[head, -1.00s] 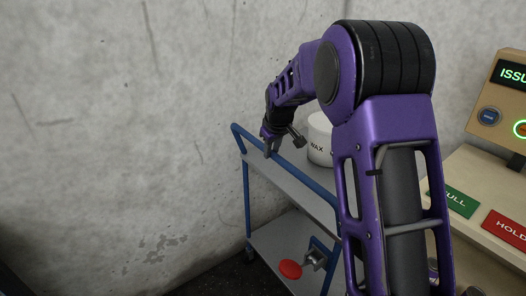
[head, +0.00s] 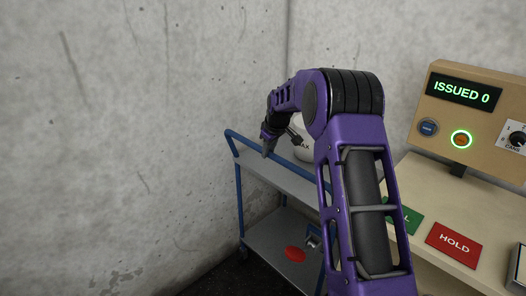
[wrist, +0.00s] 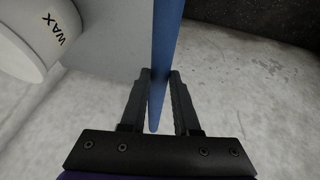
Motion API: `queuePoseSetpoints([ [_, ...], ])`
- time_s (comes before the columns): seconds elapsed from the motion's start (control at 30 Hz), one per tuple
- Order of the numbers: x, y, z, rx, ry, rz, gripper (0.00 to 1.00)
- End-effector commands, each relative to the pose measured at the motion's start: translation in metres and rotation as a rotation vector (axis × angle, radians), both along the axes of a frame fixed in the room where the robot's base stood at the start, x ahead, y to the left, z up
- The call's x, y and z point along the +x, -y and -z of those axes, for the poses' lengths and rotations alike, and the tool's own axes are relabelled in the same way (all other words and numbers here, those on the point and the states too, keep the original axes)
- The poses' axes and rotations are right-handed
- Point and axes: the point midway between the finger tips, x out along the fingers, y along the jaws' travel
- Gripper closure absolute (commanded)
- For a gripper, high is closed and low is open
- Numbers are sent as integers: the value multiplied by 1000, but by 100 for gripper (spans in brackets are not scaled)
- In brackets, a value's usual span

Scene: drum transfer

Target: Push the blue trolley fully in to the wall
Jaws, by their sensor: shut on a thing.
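The blue trolley (head: 240,196) stands close to the concrete wall, with a blue tubular frame and two grey shelves. My gripper (head: 266,150) is at the trolley's top rail on the near left side. In the wrist view, my gripper's two fingers (wrist: 160,90) are on both sides of the blue rail (wrist: 167,45), shut on it. A white drum marked WAX (wrist: 28,35) stands on the top shelf; in the head view the drum (head: 303,141) is partly hidden behind my arm. The trolley's right end is hidden by my arm.
A red disc (head: 295,254) lies on the lower shelf. At right is a beige bench with a red HOLD plate (head: 454,245), a green plate (head: 411,220) and a panel (head: 470,112) reading ISSUED 0. The concrete wall (head: 120,130) fills the left and back.

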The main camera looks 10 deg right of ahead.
Motion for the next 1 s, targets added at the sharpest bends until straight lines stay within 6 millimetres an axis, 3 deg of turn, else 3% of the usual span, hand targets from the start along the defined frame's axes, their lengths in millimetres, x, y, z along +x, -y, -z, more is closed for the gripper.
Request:
queuePoseSetpoints([
  [0.57,5,8,0,-4,3,1,100],
  [0.6,5,9,0,-4,3,2,63],
  [0.7,4,8,0,-3,2,2,45],
  [0.73,4,8,0,-3,2,2,41],
  [1.0,4,6,-1,0,0,-1,41],
])
